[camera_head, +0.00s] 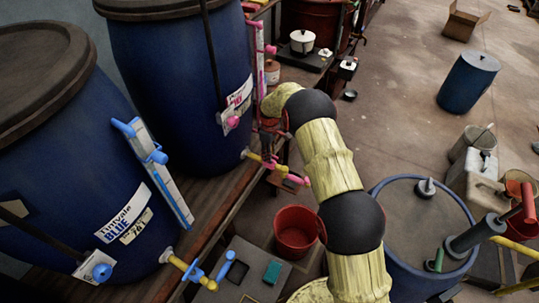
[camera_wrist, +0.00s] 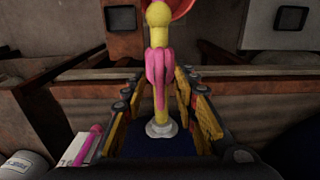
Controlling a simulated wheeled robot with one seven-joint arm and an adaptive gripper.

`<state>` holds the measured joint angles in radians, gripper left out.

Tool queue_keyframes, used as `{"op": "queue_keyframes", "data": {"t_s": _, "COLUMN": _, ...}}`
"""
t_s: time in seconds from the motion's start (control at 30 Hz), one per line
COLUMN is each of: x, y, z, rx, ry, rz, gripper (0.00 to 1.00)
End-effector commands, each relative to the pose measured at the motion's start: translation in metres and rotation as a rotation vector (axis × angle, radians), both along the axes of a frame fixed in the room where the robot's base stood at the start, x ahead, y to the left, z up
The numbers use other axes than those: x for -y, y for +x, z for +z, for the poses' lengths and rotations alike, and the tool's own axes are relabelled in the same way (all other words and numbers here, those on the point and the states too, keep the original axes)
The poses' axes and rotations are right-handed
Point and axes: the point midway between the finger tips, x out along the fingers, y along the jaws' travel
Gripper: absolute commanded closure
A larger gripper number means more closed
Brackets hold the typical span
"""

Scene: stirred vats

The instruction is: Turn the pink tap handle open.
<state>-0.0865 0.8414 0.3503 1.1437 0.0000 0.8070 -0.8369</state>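The pink tap handle (camera_wrist: 162,75) shows in the wrist view, lying over a yellow pipe (camera_wrist: 159,108) and roughly in line with it in the picture. The pipe runs from a pale flange (camera_wrist: 161,129) on the dark blue vat. My gripper (camera_wrist: 158,84) is open, with one finger on each side of the pipe and handle. Gaps show on both sides, and I see no clear contact. In the head view the pink tap (camera_head: 282,169) is at the foot of the middle vat (camera_head: 180,75); my gripper (camera_head: 268,150) is there, small and partly hidden by my arm.
A nearer blue vat (camera_head: 60,150) has a blue tap (camera_head: 193,272) and blue gauge. A red bucket (camera_head: 296,228) stands below, right of the pink tap. Another blue drum (camera_head: 415,230) stands right of my arm. A pink-ended gauge (camera_wrist: 88,145) is at lower left in the wrist view.

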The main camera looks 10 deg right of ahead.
Motion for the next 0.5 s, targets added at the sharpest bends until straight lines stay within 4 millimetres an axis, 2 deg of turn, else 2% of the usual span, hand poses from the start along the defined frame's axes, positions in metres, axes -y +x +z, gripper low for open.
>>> {"op": "queue_keyframes", "data": {"t_s": 0.3, "x": 0.000, "y": 0.002, "z": 0.062, "rx": 0.006, "ry": 0.001, "rz": 0.000, "gripper": 0.71}}
{"op": "queue_keyframes", "data": {"t_s": 0.5, "x": -0.001, "y": 0.001, "z": 0.095, "rx": 0.003, "ry": 0.000, "rz": 0.000, "gripper": 0.71}}
